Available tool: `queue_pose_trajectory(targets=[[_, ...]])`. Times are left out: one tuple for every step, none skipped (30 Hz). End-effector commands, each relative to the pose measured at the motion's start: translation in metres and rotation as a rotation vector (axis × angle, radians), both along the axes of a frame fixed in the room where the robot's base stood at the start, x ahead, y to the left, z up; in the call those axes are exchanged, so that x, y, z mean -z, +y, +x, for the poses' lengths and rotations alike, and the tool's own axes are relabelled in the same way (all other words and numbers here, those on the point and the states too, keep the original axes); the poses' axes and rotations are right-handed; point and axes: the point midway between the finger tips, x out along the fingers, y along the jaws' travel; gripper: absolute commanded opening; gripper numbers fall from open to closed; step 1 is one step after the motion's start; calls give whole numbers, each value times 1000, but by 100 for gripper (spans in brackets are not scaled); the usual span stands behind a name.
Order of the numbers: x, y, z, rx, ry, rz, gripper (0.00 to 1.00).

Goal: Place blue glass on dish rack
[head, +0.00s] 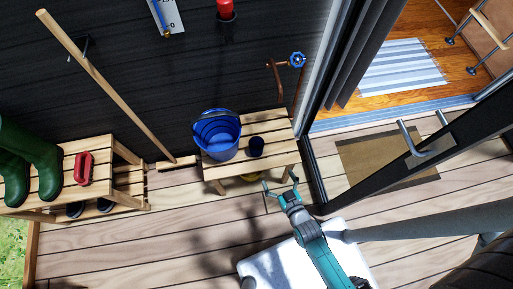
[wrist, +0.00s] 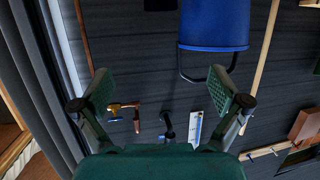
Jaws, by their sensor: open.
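The blue glass (head: 256,146) stands on a small wooden bench (head: 284,160), just right of a blue bucket (head: 218,136). My gripper (head: 280,182) is open and empty, below the glass in the head view and apart from it. In the wrist view the two fingers of my gripper (wrist: 163,95) are spread wide with nothing between them. That view is upside down; the bucket (wrist: 213,22) shows at its top. A dark shape at the top edge there may be the glass; I cannot tell. No dish rack is in view.
A broom (head: 110,92) leans on the dark wall left of the bench. A wooden shoe rack (head: 110,163) holds green boots (head: 38,160). A pipe with a blue tap (head: 297,60) rises behind the bench. Deck floor is clear at lower left.

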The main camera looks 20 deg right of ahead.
Motion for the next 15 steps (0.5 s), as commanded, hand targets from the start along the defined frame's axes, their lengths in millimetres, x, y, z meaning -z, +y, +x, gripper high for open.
queue_pose_trajectory(targets=[[9, 1, 20, 0, -3, 0, 98], [15, 1, 29, 0, -2, 0, 98], [21, 1, 41, 0, -1, 0, 98], [26, 1, 49, 0, 1, 0, 98], [30, 2, 57, 0, 2, 0, 98], [34, 2, 66, 0, 3, 0, 98], [37, 2, 72, 0, 3, 0, 98], [39, 2, 77, 0, 4, 0, 98], [42, 2, 82, 0, 5, 0, 98], [44, 2, 86, 0, 6, 0, 98], [45, 3, 89, 0, 6, 0, 98], [46, 3, 91, 0, 7, 0, 98], [47, 3, 94, 0, 7, 0, 98], [48, 3, 96, 0, 7, 0, 98], [49, 3, 100, 0, 7, 0, 98]])
